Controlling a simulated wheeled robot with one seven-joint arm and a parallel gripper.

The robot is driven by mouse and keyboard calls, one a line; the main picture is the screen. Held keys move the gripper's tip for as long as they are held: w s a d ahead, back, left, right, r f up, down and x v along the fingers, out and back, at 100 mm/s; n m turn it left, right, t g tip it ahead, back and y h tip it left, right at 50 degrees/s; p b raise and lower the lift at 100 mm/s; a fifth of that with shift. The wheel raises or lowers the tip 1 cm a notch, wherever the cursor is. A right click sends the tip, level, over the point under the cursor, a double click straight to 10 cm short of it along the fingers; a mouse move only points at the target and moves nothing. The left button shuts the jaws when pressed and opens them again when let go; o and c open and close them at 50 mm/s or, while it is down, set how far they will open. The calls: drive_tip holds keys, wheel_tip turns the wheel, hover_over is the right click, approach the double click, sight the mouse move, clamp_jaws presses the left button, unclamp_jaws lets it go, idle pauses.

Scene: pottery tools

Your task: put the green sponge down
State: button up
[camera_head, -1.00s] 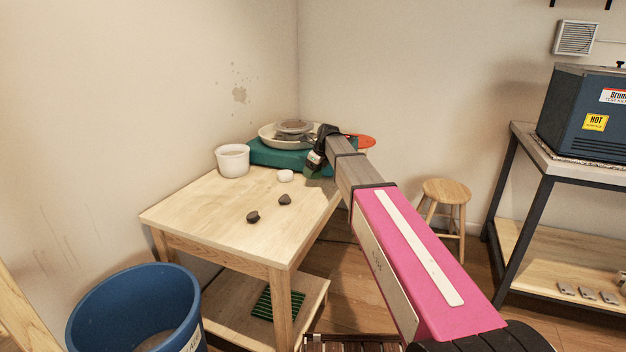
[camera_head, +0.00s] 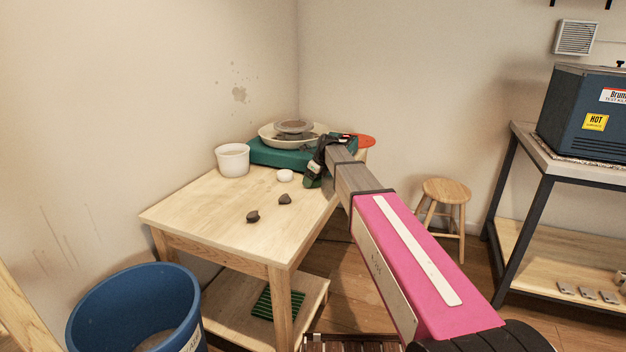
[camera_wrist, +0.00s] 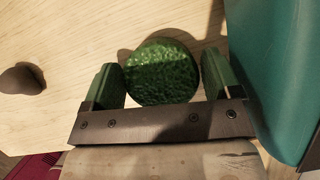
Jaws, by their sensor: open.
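The green sponge (camera_wrist: 162,72) is a round, rough-textured disc in the wrist view. It appears to lie on the pale wooden table top (camera_wrist: 75,40), with a dark shadow beside it. My gripper (camera_wrist: 160,62) is open around it, with one green-padded finger on each side and a gap showing at both. In the head view my gripper (camera_head: 314,174) is low at the table's right edge, beside the teal pottery wheel (camera_head: 268,152). The sponge cannot be told apart from the gripper there.
The teal wheel housing (camera_wrist: 275,80) is close to the right finger. A white bucket (camera_head: 233,162), a small white round piece (camera_head: 285,176) and two dark lumps (camera_head: 253,217) (camera_head: 285,199) stand on the table. A blue bin (camera_head: 130,305) and a stool (camera_head: 446,192) are on the floor.

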drive_tip(key=v, duration=1.2)
drive_tip(key=shift+r, duration=0.15)
drive_tip(key=shift+s, duration=0.1)
